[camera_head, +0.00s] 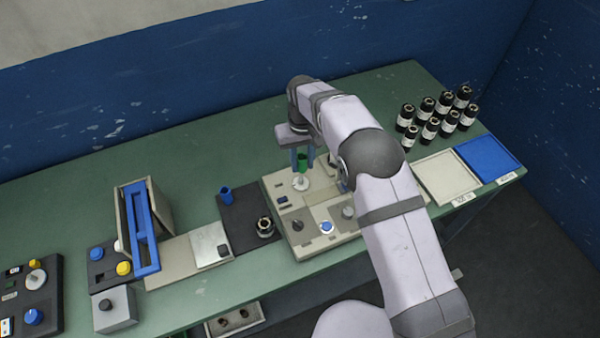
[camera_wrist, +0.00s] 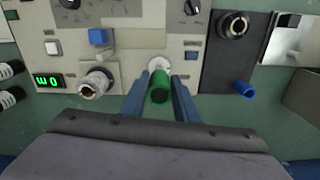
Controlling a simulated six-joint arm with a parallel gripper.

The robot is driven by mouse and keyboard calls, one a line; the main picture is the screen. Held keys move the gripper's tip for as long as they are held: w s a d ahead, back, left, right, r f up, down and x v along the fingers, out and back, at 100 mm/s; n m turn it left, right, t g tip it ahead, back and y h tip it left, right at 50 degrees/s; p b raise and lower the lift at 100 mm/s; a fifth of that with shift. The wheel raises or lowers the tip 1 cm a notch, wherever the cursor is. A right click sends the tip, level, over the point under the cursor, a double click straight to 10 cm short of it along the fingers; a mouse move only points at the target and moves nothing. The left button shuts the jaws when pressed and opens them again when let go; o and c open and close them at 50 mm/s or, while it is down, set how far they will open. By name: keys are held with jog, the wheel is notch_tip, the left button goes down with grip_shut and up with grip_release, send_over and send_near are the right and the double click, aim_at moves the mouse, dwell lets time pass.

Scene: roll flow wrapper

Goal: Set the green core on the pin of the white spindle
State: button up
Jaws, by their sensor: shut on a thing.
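The green core (camera_head: 303,161) is held upright between the two blue fingers of my gripper (camera_head: 303,168). In the wrist view the green core (camera_wrist: 160,88) sits between the fingertips of my gripper (camera_wrist: 160,82), which is shut on it. The white spindle (camera_head: 301,184) is a round white disc on the beige machine panel, directly below the core in the head view. In the wrist view the white spindle (camera_wrist: 158,64) shows just past the core's far end, partly hidden by it. I cannot tell whether the core touches the pin.
The beige panel (camera_head: 312,243) carries knobs, a blue button (camera_head: 327,227) and a green display (camera_wrist: 48,80). A dark mat (camera_head: 237,213) to its left holds a blue cup (camera_head: 226,194) and a dark roll (camera_head: 265,227).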

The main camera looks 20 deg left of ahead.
jog(key=shift+w+a+r+m, duration=0.3)
jog(key=shift+w+r+m, duration=0.15)
jog(key=shift+r, duration=0.1)
jog(key=shift+s+d+m, duration=0.1)
jog(key=shift+s+m, duration=0.05)
jog(key=shift+m, duration=0.2)
jog(key=shift+f, duration=0.15)
jog(key=b, duration=0.3)
send_over(301, 179)
jog(key=shift+f, duration=2.4)
jog(key=shift+f+b, duration=0.5)
jog(key=shift+f, duration=0.2)
jog(key=shift+f, duration=0.25)
jog(key=shift+f+b, duration=0.25)
jog(key=shift+b, duration=0.05)
jog(key=shift+f, duration=0.35)
jog(key=shift+f+b, duration=0.6)
